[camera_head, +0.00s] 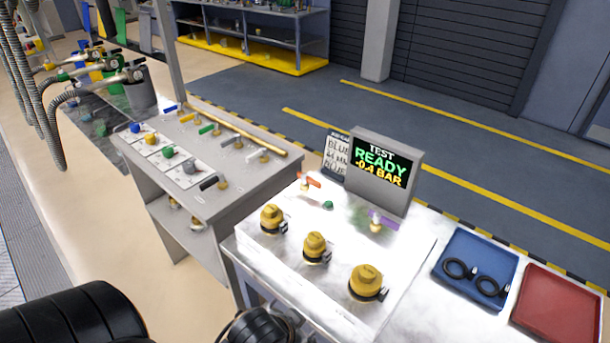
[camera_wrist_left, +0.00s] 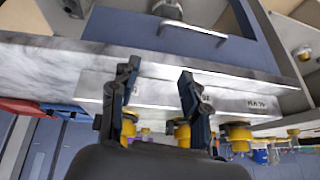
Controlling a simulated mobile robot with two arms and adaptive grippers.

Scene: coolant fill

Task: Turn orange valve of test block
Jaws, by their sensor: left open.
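The white test block (camera_head: 340,240) stands on the bench with the orange valve (camera_head: 308,181) at its back left, its handle lying flat. A purple-handled valve (camera_head: 382,219) and a green button (camera_head: 328,205) are also on its top. Three yellow fittings (camera_head: 315,246) line its front. The test display (camera_head: 380,166) reads "TEST READY -0.4 BAR". My left gripper (camera_wrist_left: 158,70) is open and empty in the left wrist view, before the block's front side and the yellow fittings (camera_wrist_left: 238,132). The orange valve cannot be made out there. My right gripper is not in view.
A blue tray (camera_head: 475,257) with two black rings and a red tray (camera_head: 556,303) lie right of the block. A grey valve stand (camera_head: 205,160) with several coloured handles is on the left. A printed card (camera_head: 336,156) stands beside the display.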

